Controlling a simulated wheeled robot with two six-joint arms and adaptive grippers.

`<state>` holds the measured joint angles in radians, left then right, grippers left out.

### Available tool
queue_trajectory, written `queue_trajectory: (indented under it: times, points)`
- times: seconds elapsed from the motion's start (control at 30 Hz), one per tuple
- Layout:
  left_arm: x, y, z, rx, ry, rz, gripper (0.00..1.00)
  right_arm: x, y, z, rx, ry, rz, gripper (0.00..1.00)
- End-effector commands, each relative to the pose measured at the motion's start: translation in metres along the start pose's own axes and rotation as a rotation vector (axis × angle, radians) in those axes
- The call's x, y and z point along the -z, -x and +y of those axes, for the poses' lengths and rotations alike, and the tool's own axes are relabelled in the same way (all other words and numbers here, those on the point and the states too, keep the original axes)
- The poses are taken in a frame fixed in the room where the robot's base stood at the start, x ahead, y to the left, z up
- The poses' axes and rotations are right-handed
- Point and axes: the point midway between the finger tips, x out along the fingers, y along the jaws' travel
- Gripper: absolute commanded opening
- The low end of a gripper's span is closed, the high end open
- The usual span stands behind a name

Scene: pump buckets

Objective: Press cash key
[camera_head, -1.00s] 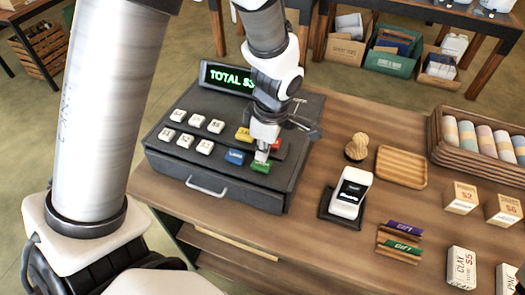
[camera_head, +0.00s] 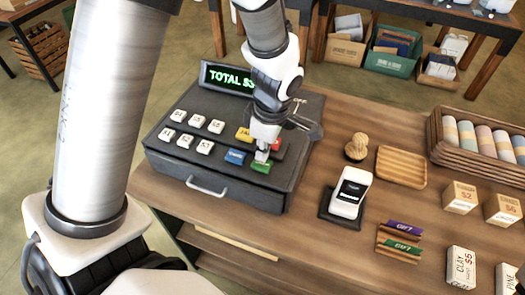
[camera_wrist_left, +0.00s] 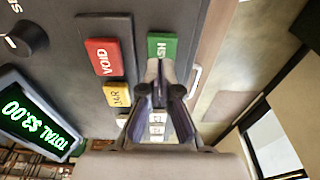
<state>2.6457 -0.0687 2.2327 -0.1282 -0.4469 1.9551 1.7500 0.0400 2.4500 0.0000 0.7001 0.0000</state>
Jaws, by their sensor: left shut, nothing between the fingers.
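The black cash register (camera_head: 225,180) stands on the wooden counter. Its green key (camera_head: 261,167) is at the front right of the key block, and in the left wrist view the green key (camera_wrist_left: 162,44) shows the letters "ASH". My left gripper (camera_head: 262,156) is shut and empty, pointing down with its tips at the back edge of the green key. In the left wrist view the tips (camera_wrist_left: 155,66) overlap the key's lower part; I cannot tell whether they touch it. My right gripper is not in view.
The blue key (camera_head: 235,157) and yellow key (camera_head: 243,134) are close by, with the red VOID key (camera_wrist_left: 103,57) behind. The display (camera_wrist_left: 38,115) reads TOTAL $3.00. A card reader (camera_head: 349,193) and wooden tray (camera_head: 402,167) stand to the right.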

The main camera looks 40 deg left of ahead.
Motion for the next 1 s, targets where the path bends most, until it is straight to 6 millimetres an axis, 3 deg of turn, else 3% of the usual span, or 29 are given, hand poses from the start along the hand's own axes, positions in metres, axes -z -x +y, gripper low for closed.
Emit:
queue_trajectory:
  times: [1.0]
  points:
    - [-0.002, -0.013, 0.000, 0.000, 0.000, 0.000, 0.00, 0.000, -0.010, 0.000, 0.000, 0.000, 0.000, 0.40]
